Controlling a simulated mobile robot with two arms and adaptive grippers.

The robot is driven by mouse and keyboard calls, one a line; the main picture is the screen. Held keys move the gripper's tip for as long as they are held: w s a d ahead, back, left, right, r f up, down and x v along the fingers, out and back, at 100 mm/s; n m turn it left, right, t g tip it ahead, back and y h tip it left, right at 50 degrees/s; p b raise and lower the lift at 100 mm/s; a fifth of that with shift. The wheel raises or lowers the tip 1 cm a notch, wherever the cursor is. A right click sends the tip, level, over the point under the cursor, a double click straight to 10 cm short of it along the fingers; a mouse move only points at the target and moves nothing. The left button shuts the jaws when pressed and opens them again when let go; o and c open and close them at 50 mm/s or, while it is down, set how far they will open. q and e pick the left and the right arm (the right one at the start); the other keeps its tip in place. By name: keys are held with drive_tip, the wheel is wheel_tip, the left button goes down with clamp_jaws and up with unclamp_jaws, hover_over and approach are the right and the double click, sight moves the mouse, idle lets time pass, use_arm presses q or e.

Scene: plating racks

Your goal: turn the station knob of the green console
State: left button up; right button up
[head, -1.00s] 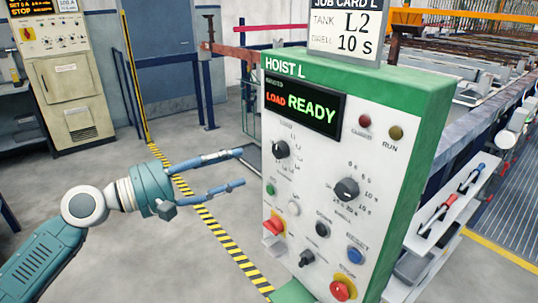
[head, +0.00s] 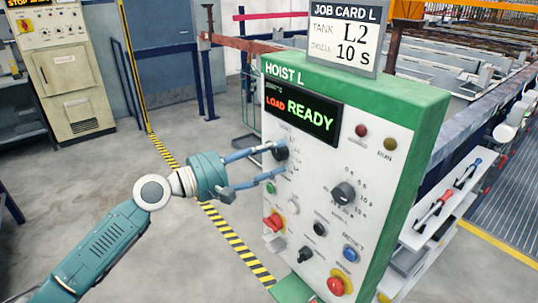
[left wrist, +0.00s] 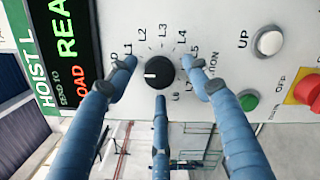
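The green console (head: 430,110), headed HOIST L, stands upright with a white front panel. Its black station knob (left wrist: 159,73) shows in the left wrist view with printed labels L1, L2, L3, L4 and L5 around it. Its white mark points to the left in that view, near a partly hidden label. In the head view the knob (head: 281,153) is partly covered by my fingers. My left gripper (head: 273,160) is open, its blue fingers spread around the knob; I cannot tell whether they touch it. The display (head: 300,110) reads LOAD READY. My right gripper is not in view.
A job card (head: 343,38) on top reads TANK L2, 10 S. Another knob (head: 343,192), several buttons and a red stop button (head: 335,286) share the panel. A beige cabinet (head: 70,85) stands at the back left. The floor left of the console is clear.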

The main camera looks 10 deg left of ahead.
use_arm(q)
drive_tip(key=c, duration=1.1)
drive_tip(key=m+b, duration=0.1)
drive_tip(key=m, duration=0.3)
drive_tip(key=shift+y, duration=0.3)
drive_tip(key=m, duration=0.4)
drive_tip(key=shift+r+y+b, duration=0.1)
drive_tip(key=shift+y+b, duration=0.2)
drive_tip(key=m, duration=0.4)
drive_tip(key=shift+s+y, duration=0.1)
drive_tip(key=shift+y, duration=0.2)
drive_tip(key=shift+d+r+m+t+y+b, duration=0.15)
drive_tip(key=shift+m+t+b, duration=0.1)
drive_tip(key=shift+m, duration=0.85)
drive_tip(key=shift+a+m+t+y+b, duration=0.1)
drive_tip(key=shift+m+t+y+b, duration=0.1)
drive_tip(key=shift+m, duration=0.9)
